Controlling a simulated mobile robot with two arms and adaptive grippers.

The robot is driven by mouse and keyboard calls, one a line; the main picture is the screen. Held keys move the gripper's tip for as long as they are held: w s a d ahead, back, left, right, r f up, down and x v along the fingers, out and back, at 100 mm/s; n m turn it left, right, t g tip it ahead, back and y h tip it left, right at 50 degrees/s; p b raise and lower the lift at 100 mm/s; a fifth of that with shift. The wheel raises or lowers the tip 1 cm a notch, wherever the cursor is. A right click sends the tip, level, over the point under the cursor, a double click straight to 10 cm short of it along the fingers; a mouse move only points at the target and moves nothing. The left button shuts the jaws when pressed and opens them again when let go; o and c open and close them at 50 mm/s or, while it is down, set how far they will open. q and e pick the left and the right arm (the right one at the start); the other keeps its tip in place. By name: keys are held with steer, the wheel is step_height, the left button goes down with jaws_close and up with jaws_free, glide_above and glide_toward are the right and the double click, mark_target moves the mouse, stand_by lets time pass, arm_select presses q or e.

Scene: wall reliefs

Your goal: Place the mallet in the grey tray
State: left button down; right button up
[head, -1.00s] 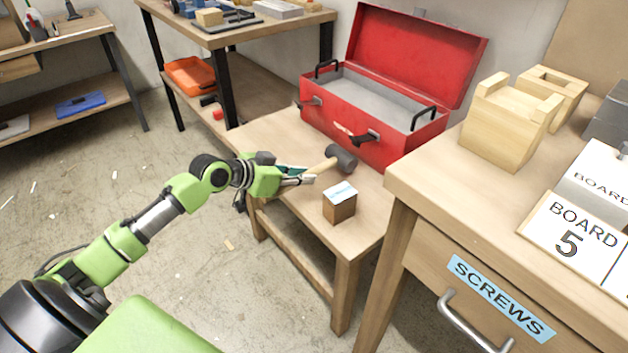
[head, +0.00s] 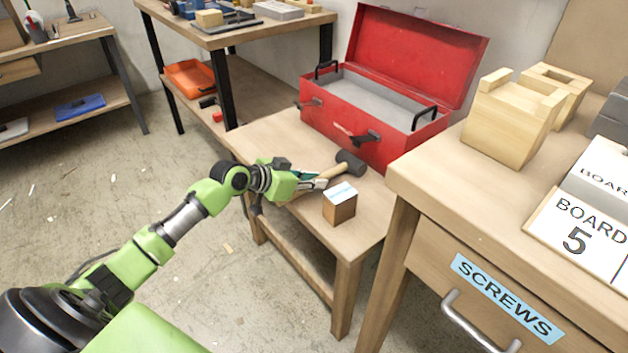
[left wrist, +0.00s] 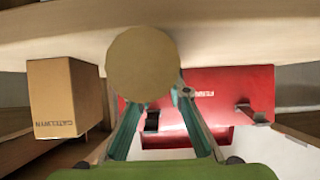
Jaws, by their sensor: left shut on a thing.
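The mallet has a dark head (head: 350,163) and a pale wooden handle (head: 332,172). My left gripper (head: 318,183) is shut on the handle, with the mallet head pointing away toward the red toolbox. In the left wrist view, the round handle end (left wrist: 143,64) fills the middle, in front of the fingers (left wrist: 163,112). I cannot tell whether the mallet touches the low bench below it. The grey tray (head: 378,97) shows as the grey interior of the open red toolbox (head: 350,124), behind and right of the mallet. My right gripper is not in view.
A small brown box (head: 339,207) stands on the low bench (head: 272,142) close to my left gripper; it also shows in the left wrist view (left wrist: 62,97). The toolbox has black handles and a raised lid (head: 418,50). A taller drawer desk (head: 430,185) stands at right.

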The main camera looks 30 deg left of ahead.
arm_select(q)
steer(key=c, duration=2.2)
jaws_free()
steer(key=shift+f, duration=0.1)
steer(key=o, duration=0.3)
